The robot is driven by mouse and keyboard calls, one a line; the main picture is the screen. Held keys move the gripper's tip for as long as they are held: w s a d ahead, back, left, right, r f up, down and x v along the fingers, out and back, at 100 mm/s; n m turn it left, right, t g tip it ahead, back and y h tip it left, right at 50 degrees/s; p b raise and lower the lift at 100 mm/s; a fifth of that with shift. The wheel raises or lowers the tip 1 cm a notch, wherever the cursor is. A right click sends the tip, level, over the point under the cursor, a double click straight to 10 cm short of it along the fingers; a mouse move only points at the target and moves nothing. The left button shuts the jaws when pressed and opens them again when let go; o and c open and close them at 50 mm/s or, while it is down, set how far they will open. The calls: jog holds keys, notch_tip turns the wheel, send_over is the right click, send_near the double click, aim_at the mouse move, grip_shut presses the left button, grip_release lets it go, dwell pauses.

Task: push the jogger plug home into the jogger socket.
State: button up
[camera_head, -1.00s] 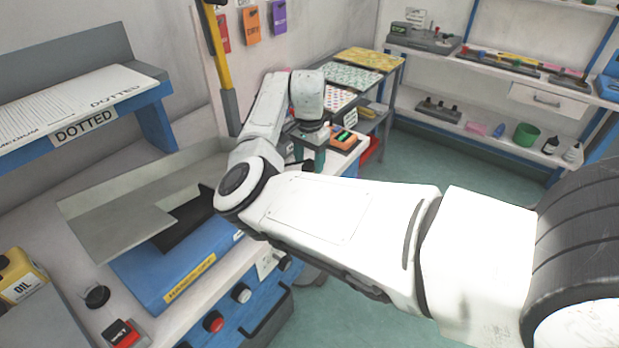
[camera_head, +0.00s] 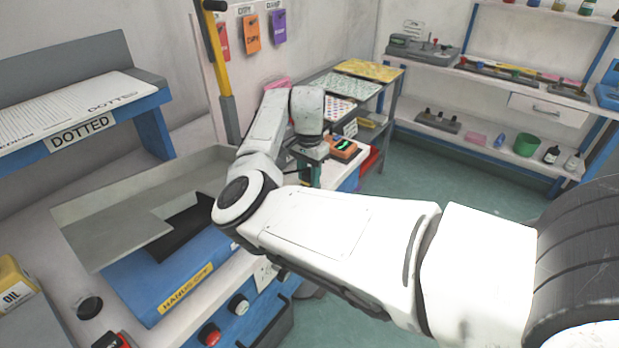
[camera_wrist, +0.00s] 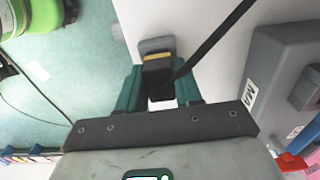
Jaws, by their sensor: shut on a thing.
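In the wrist view, my gripper (camera_wrist: 158,86) has its green fingers shut on the jogger plug (camera_wrist: 158,66), a black block with a yellow band. A black cable (camera_wrist: 210,48) runs from the plug up to the right. A grey block (camera_wrist: 156,45), perhaps the jogger socket, lies directly beyond the plug by the edge of a white top. The two look touching or nearly so; I cannot tell how deep the plug sits. In the head view my gripper (camera_head: 310,170) points down at the bench's far end, and the plug is too small to make out.
An orange device (camera_head: 342,148) with a green display stands just right of my gripper. A large grey housing (camera_wrist: 285,75) is at right in the wrist view. A rack of trays (camera_head: 350,85) stands behind. Green floor is free beyond the bench edge.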

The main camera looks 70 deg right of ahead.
aim_at(309, 168)
grip_shut()
jog(key=shift+r+p, duration=1.55)
jog(key=shift+p, duration=0.1)
notch_tip(309, 168, up, 4)
jog(key=p, duration=0.4)
dwell(0.3)
